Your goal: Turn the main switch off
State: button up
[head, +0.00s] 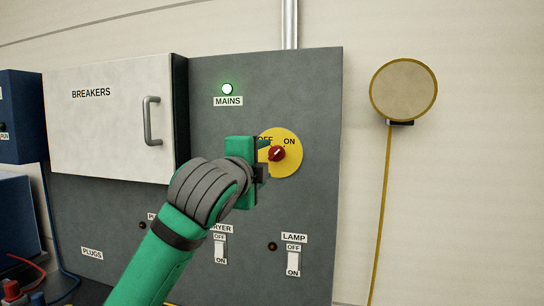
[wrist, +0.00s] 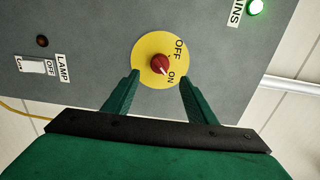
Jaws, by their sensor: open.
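The main switch is a red knob (head: 277,153) on a yellow disc (head: 292,166) marked OFF and ON, on the grey panel. In the wrist view the knob (wrist: 160,64) has a white pointer mark turned toward ON. My gripper (head: 264,162) is in front of the disc and hides part of its left side. In the wrist view my gripper (wrist: 159,80) is open, with one finger on each side of the knob and nothing between them touching it. The MAINS lamp (head: 227,89) above glows green.
The breaker box (head: 110,115) with a grey handle (head: 152,121) juts out at upper left. DRYER (head: 220,250) and LAMP (head: 293,263) rocker switches sit below my arm's end. A round disc (head: 404,91) with a yellow cord hangs on the wall at right.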

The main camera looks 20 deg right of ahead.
aim_at(274, 155)
jog(key=x, duration=0.9)
jog(key=shift+d, duration=0.2)
jog(key=c, duration=1)
